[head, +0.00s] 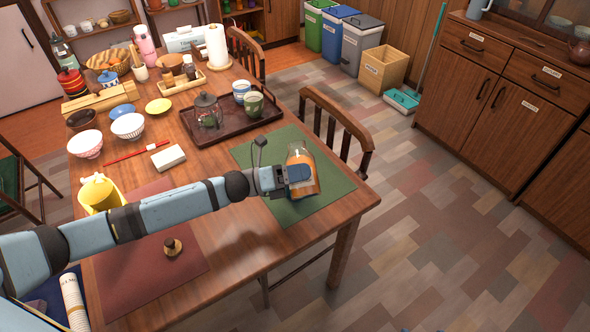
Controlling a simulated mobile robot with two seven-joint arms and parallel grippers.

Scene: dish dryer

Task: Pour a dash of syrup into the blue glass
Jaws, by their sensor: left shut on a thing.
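My left gripper (285,178) reaches across the table from the left and is shut on a clear glass bottle (303,160) with amber liquid, which looks like the syrup. The bottle is over the green mat (260,150) at the table's right side; I cannot tell if it touches the mat. A blue patch shows against its front; I cannot tell whether it is a gripper finger or blue glass. I cannot clearly make out a separate blue glass. A small brown stopper-like piece (172,247) stands on the red mat (140,278). My right gripper is not in view.
A yellow pitcher (98,192) stands left, partly behind my arm. Bowls (127,126) and red chopsticks (135,153) lie beyond. A chair (335,118) stands close behind the green mat.

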